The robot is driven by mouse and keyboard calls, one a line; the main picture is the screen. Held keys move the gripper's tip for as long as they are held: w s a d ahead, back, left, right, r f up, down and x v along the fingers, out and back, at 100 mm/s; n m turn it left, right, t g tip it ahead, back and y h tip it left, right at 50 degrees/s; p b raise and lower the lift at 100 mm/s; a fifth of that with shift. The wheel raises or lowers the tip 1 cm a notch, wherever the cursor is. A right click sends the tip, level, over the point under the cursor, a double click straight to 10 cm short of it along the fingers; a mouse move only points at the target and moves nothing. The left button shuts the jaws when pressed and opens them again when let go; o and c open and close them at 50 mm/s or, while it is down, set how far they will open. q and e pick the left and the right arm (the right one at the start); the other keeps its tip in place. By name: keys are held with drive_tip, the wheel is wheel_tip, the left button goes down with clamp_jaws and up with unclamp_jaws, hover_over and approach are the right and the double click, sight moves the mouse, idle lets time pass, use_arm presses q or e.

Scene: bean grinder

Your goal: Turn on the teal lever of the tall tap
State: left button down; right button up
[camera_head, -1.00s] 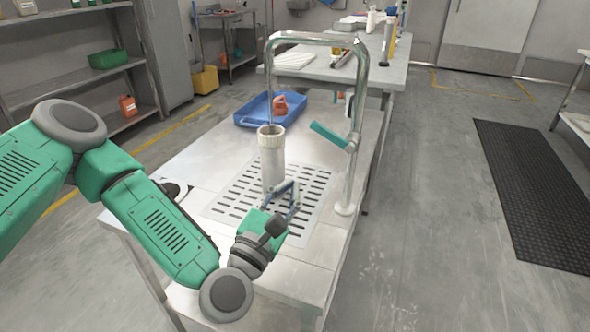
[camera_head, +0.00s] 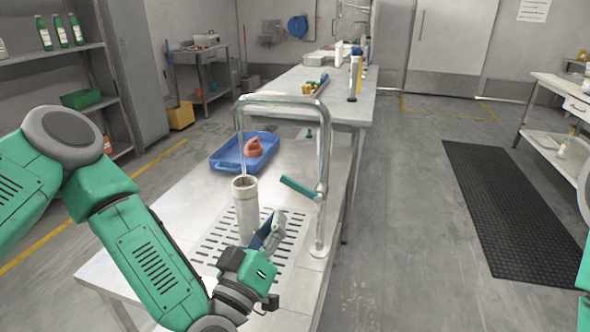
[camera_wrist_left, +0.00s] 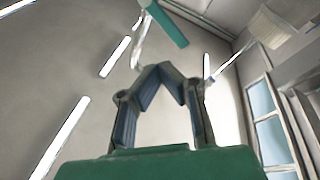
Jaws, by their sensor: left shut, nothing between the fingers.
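The tall tap (camera_head: 325,150) is a chrome pipe that rises from the right side of the metal table and arches left. Its teal lever (camera_head: 298,187) sticks out to the left from the upright and slopes up away from it. A pale cylindrical container (camera_head: 246,212) stands upright under the spout on the slotted drain plate. My left gripper (camera_head: 268,232) is shut and empty, below the lever and right of the container. In the left wrist view the teal lever (camera_wrist_left: 167,24) shows above and beyond my fingertips (camera_wrist_left: 160,68), apart from them. My right gripper is out of view.
A blue tray (camera_head: 228,160) with an orange item (camera_head: 253,147) lies behind the container. A second table (camera_head: 300,92) with bottles stands behind. Shelves (camera_head: 60,50) are at left. The floor right of the table is clear, with a black mat (camera_head: 505,205).

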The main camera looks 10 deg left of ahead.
sight(289, 181)
use_arm(q)
drive_tip(key=w+r+m+p, duration=0.1)
drive_tip(key=w+r+m, duration=0.2)
drive_tip(key=w+m, duration=0.6)
drive_tip(key=shift+w+d+m+p, duration=0.25)
drive_tip(key=shift+m+p, duration=0.1)
drive_tip(key=shift+m, duration=1.25)
drive_tip(key=shift+a+f, duration=0.1)
drive_tip(key=shift+a+f, duration=0.35)
drive_tip(key=shift+f, duration=0.3)
drive_tip(key=shift+r, duration=0.1)
